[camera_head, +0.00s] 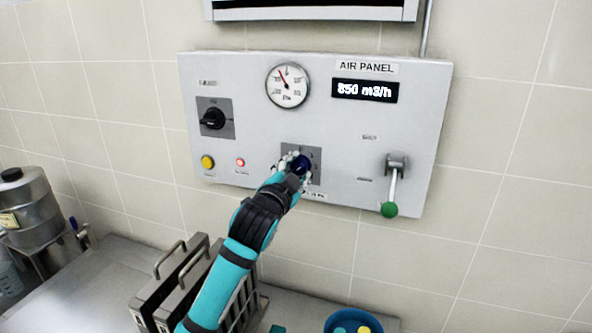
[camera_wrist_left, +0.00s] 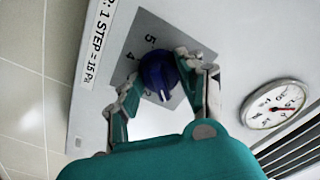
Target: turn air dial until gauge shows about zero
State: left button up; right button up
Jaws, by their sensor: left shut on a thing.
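The AIR PANEL (camera_head: 230,130) is a light grey box on the tiled wall. Its round gauge (camera_head: 288,85) has a red needle pointing up and a little left; the scale numbers are too small to read. The gauge also shows in the left wrist view (camera_wrist_left: 274,104). The blue air dial (camera_wrist_left: 158,74) sits on a grey plate with the digits 5 and 4 legible. Its white mark points toward the bottom of the wrist picture. My left gripper (camera_head: 296,167) is shut around the dial and partly hides it in the head view. My right gripper is out of view.
The panel also carries a black knob (camera_head: 213,118), yellow button (camera_head: 207,162), red lamp (camera_head: 240,162), display (camera_head: 364,90) reading 850 m3/h and green-ended lever (camera_head: 389,209). Below are handled metal racks (camera_head: 170,285), a steel pot (camera_head: 32,210) and a blue bowl (camera_head: 375,322).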

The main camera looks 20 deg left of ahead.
pick_arm(q)
jog(key=o, duration=1.2)
jog(key=s, duration=1.2)
jog(key=shift+a, duration=0.2)
jog(key=shift+f, duration=0.1)
